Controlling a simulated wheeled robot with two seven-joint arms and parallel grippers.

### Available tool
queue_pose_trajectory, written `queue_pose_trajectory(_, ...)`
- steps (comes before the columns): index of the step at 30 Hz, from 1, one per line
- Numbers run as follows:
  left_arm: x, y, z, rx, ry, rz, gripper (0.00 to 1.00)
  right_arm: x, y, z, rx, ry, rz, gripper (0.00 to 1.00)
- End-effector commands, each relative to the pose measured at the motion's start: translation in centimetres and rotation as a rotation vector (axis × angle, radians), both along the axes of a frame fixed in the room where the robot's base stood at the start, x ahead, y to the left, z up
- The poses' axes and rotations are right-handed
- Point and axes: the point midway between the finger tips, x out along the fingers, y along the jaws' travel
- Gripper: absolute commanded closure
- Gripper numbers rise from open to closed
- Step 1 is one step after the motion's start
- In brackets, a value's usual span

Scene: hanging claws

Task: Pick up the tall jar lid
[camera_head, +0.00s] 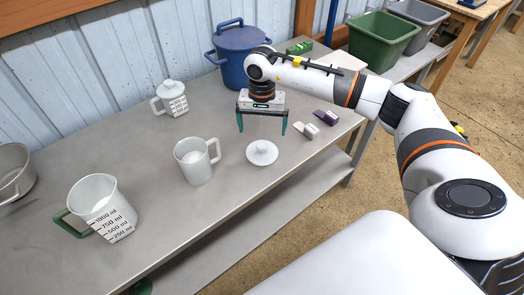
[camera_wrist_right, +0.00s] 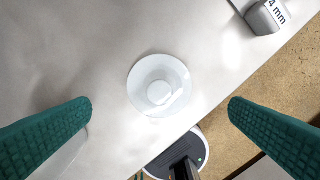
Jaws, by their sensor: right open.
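The white round lid with a knob (camera_head: 262,153) lies flat on the grey table near its front edge. In the right wrist view the lid (camera_wrist_right: 159,86) is seen from above, between the two green fingers. My right gripper (camera_head: 262,129) is open and empty, pointing down above the lid and apart from it. A tall white open jar with a handle (camera_head: 194,166) stands upright to the left of the lid. My left gripper is not in view.
Grey (camera_head: 306,130) and purple (camera_head: 326,117) small blocks lie right of the lid. A blue pot (camera_head: 240,62), a lidded white jar (camera_head: 172,98), a measuring jug (camera_head: 104,207) and a metal pot (camera_head: 13,173) stand on the table (camera_head: 115,140). The table's middle is clear.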

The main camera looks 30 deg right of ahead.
Motion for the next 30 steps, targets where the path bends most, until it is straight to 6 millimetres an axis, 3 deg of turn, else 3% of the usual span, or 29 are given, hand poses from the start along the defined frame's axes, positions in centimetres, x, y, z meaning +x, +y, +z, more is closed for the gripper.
queue_pose_trajectory(3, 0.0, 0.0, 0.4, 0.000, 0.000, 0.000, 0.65, -0.1, 0.1, -2.0, 0.002, 0.004, 0.000, 0.00)
queue_pose_trajectory(11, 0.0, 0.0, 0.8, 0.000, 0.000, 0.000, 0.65, -0.1, 0.2, -4.1, 0.004, 0.002, 0.000, 0.00)
queue_pose_trajectory(19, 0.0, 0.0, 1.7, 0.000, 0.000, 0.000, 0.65, -0.3, 0.2, -7.9, 0.005, 0.001, -0.001, 0.00)
queue_pose_trajectory(28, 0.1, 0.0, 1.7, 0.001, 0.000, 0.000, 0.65, -0.2, 0.2, -8.7, 0.004, -0.001, 0.000, 0.00)
queue_pose_trajectory(30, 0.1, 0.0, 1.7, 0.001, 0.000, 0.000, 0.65, -0.2, 0.2, -8.7, 0.005, -0.002, 0.000, 0.08)
